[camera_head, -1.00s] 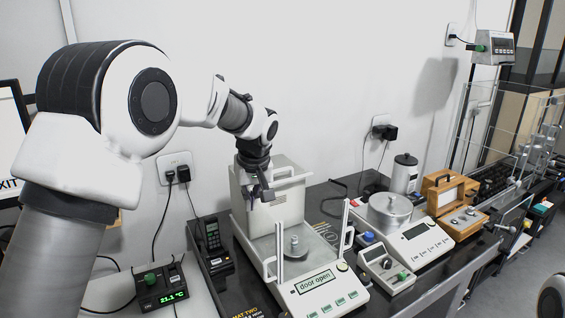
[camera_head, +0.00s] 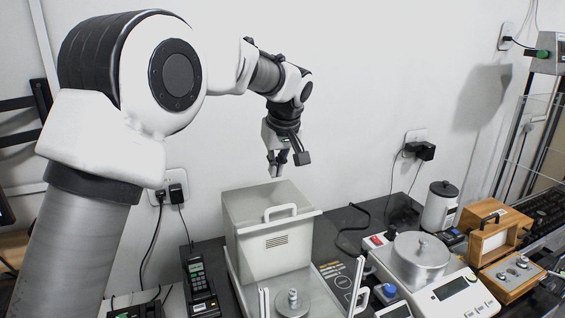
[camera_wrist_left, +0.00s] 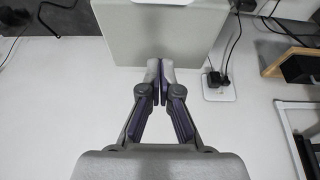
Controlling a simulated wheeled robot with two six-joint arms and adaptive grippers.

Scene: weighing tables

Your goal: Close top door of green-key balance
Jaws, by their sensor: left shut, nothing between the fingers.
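The balance's pale grey rear housing (camera_head: 262,258) stands at the lower middle of the head view. The top door's white handle (camera_head: 281,211) is at the housing's upper front edge, behind the weighing chamber, so the top door appears slid back. The balance's display and keys are below the frame. My left gripper (camera_head: 276,170) is shut and empty, above the housing and apart from the handle. In the left wrist view its fingertips (camera_wrist_left: 160,66) meet in front of the grey housing (camera_wrist_left: 115,45). My right gripper is not in view.
A metal weight (camera_head: 292,302) sits in the chamber. To the right are a second balance with a round metal pan (camera_head: 420,258), a white canister (camera_head: 439,207) and a wooden box (camera_head: 497,240). A black handset (camera_head: 198,275) stands left. The wall is close behind.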

